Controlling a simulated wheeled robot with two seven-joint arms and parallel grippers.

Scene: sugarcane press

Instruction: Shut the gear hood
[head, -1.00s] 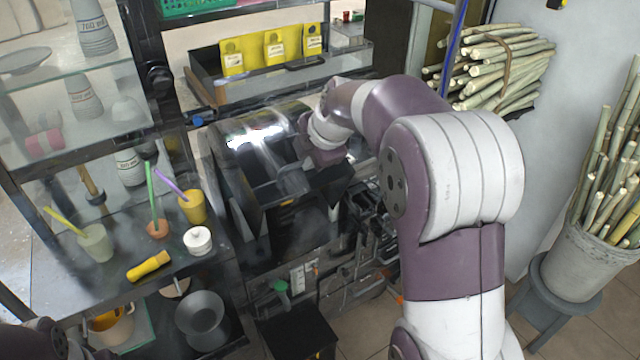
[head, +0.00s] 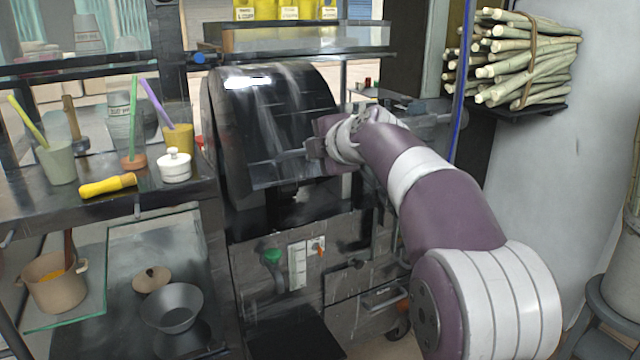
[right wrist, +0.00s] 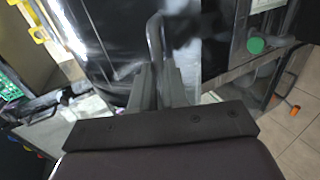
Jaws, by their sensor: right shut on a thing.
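The gear hood (head: 275,115) is a dark, glossy curved cover on the press in the head view. It curves down over the front of the machine, and a dark gap shows below its lower edge. My right gripper (head: 308,150) is at the right part of the hood's front face. In the right wrist view my right gripper (right wrist: 158,75) is shut on the hood's bar handle (right wrist: 155,35), with the shiny hood (right wrist: 110,40) behind it. My left gripper is not in view.
A shelf (head: 60,205) with cups, a yellow-handled tool (head: 108,186) and a white jar (head: 174,166) stands left of the press. A green knob (head: 271,256) is on the panel below. Cane bundles (head: 525,60) sit on a rack at the right.

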